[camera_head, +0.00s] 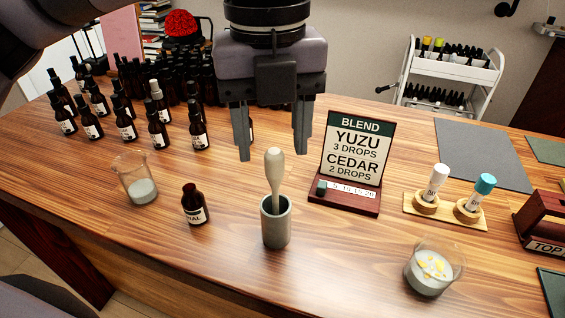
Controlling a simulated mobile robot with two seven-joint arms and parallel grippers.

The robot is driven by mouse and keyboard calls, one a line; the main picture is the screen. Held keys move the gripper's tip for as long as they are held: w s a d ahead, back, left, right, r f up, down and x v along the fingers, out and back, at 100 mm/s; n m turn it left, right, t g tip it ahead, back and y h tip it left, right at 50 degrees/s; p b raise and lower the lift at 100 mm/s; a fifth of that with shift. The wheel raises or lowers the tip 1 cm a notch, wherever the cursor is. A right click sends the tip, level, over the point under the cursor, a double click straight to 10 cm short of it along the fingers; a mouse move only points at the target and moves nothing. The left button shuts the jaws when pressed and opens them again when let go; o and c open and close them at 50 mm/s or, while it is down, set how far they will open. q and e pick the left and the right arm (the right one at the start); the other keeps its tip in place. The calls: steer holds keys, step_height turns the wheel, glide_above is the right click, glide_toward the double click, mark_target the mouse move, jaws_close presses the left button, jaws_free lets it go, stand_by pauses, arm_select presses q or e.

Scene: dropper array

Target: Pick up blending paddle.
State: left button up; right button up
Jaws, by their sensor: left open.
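The blending paddle (274,172) has a pale, rounded handle and stands upright, tilted slightly, in a small grey cup (275,227). Its lower end is hidden inside the cup. My left gripper (272,152) comes in from the top of the head view with its two fingers pointing down, spread apart and empty. The paddle's handle top appears between and just below the fingertips. I cannot tell the exact depth gap between them. My right gripper is out of view.
A "BLEND" sign (353,150) stands right of the cup. A small brown bottle (194,205) and a glass beaker (138,182) are to the left. Several dark bottles crowd the back left.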

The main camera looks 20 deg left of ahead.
mark_target(275, 189)
arm_select(q)
step_height(275, 189, down, 7)
steer(key=shift+s+d+p, duration=0.1)
steer(key=shift+p, duration=0.6)
jaws_close()
